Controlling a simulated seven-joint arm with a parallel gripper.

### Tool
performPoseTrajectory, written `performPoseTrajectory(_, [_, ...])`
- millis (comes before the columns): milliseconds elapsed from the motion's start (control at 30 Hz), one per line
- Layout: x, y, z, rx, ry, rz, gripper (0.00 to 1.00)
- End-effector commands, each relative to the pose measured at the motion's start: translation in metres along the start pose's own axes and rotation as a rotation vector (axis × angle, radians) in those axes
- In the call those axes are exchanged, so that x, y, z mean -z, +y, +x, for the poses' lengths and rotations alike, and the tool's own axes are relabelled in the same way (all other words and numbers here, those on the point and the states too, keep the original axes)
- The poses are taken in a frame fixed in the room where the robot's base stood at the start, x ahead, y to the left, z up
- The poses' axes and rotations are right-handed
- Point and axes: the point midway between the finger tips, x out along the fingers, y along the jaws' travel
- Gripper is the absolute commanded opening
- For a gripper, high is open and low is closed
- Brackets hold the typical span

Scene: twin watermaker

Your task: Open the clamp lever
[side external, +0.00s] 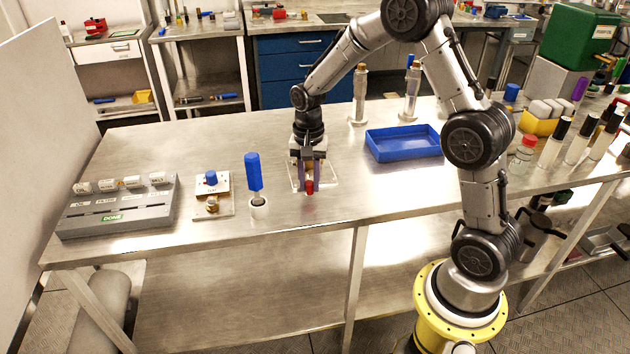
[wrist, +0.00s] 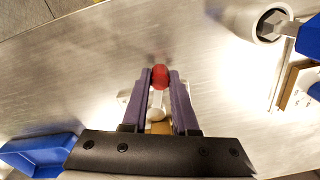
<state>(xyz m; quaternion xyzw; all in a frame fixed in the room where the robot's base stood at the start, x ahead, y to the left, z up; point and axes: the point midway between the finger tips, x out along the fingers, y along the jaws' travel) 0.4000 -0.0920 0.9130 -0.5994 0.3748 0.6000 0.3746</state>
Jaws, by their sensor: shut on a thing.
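The clamp lever has a red knob (side external: 309,187) at its tip and stands on a clear base plate (side external: 327,173) on the steel bench. The red knob also shows in the wrist view (wrist: 160,76), with a pale rod (wrist: 157,102) running back from it. My gripper (side external: 308,180) points straight down over the clamp. Its two purple fingers (wrist: 162,84) are shut on the lever, one on each side just at the red knob. A brass-coloured part shows at the finger roots; the rest of the clamp is hidden by my gripper.
Further left are a small plate with a blue knob (side external: 211,178) and a grey labelled box (side external: 118,210). A blue tray (side external: 404,143) lies to the right. The bench in front is clear.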

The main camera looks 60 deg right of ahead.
Motion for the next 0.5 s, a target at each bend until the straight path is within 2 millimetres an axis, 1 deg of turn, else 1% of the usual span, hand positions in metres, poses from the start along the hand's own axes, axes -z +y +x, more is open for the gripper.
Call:
performPoseTrajectory(100, [0.002, -0.01, -0.001, 0.006, 0.004, 0.109, 0.0])
performPoseTrajectory(500, [0.01, -0.036, -0.001, 0.006, 0.003, 0.49, 0.0])
